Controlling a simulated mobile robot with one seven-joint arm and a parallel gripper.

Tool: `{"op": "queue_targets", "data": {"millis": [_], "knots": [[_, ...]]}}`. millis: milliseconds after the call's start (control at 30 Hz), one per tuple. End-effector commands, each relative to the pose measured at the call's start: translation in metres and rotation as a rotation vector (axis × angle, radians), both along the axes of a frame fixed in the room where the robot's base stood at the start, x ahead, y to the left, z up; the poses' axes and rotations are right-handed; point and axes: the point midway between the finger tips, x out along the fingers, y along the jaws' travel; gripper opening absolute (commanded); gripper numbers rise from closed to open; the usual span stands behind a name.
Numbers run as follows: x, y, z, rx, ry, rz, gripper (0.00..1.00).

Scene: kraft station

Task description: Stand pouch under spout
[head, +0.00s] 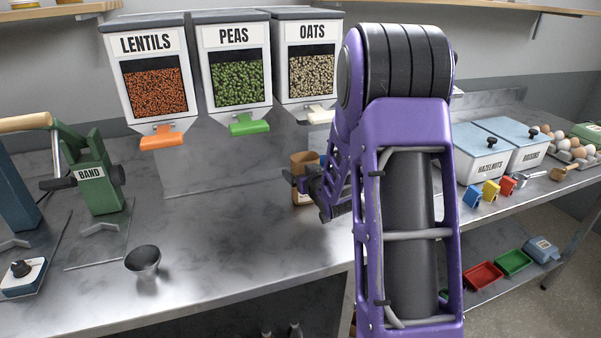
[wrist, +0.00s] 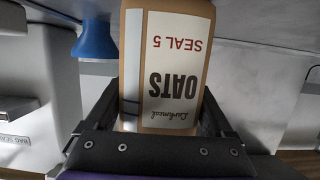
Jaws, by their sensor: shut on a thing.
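A brown kraft pouch (head: 301,163) is in my gripper (head: 318,185), in front of the dispensers and low over the steel counter. In the wrist view the pouch (wrist: 172,60) has a white label reading OATS, SEAL 5, and sits between the two dark jaws of my gripper (wrist: 160,115). The oats dispenser (head: 310,35) hangs at the back with a pale spout lever (head: 320,115), just above and a little right of the pouch in the head view. My arm hides part of this area. I cannot tell whether the pouch's base touches the counter.
The lentils dispenser (head: 148,45) and peas dispenser (head: 232,40) hang to the left. A green band press (head: 95,175) and a dark funnel cup (head: 143,262) stand on the left counter.

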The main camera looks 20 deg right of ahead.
Motion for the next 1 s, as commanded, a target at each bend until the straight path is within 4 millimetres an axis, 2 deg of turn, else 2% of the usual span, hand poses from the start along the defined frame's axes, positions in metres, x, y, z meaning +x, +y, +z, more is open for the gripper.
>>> {"op": "queue_targets", "data": {"millis": [33,67,100,467,567,900,1000], "knots": [[0.0,0.0,-0.003,0.0,-0.001,0.0,0.32],[0.0,0.0,-0.001,0.0,0.0,0.0,0.92],[0.0,0.0,-0.001,0.0,0.0,0.0,0.99],[0.0,0.0,0.005,0.0,0.0,0.0,1.0],[-0.015,0.0,0.008,0.0,-0.001,-0.001,1.0],[-0.085,0.0,0.029,0.001,-0.002,-0.001,1.0],[-0.1,0.0,0.034,0.001,-0.002,-0.001,1.0]]}}
